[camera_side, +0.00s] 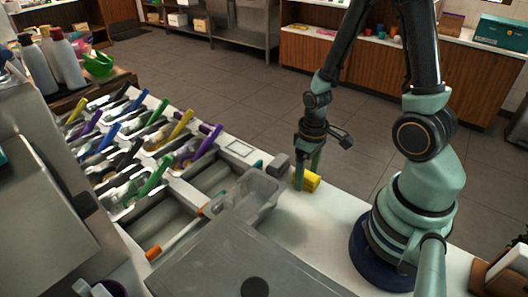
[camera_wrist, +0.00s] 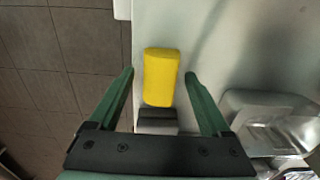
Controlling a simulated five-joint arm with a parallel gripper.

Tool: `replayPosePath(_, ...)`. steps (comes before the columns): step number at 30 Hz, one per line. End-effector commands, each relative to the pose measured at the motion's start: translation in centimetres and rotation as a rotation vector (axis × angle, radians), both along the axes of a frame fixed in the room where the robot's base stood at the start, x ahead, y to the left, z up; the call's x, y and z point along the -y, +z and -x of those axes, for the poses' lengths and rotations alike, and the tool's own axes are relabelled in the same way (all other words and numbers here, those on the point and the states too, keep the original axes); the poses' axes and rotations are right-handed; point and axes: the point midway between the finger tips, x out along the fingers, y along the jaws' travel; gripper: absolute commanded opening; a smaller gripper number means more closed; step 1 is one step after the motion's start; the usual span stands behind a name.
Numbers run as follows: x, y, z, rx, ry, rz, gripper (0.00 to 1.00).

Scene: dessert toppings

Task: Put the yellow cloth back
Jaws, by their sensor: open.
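In the wrist view my gripper (camera_wrist: 160,82) is open, with one green finger on each side of the cloth and a gap on both sides. The cloth reaches a little beyond the fingertips. A dark grey block (camera_wrist: 157,121) sits right by the near end of the cloth; it also shows in the side view (camera_side: 278,165).
A clear plastic container (camera_side: 251,194) stands left of my gripper; it also shows in the wrist view (camera_wrist: 262,110). Topping trays with coloured handles (camera_side: 150,140) fill the counter's left. An orange-handled tool (camera_side: 178,234) lies in front. The counter between container and my base is clear.

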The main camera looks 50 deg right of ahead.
Motion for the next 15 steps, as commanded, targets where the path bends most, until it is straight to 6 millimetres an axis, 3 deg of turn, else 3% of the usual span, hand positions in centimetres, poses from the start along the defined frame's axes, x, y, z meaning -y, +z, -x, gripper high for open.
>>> replayPosePath(15, 0.0, 6.7, -0.1, 0.007, 0.0, 0.002, 0.82)
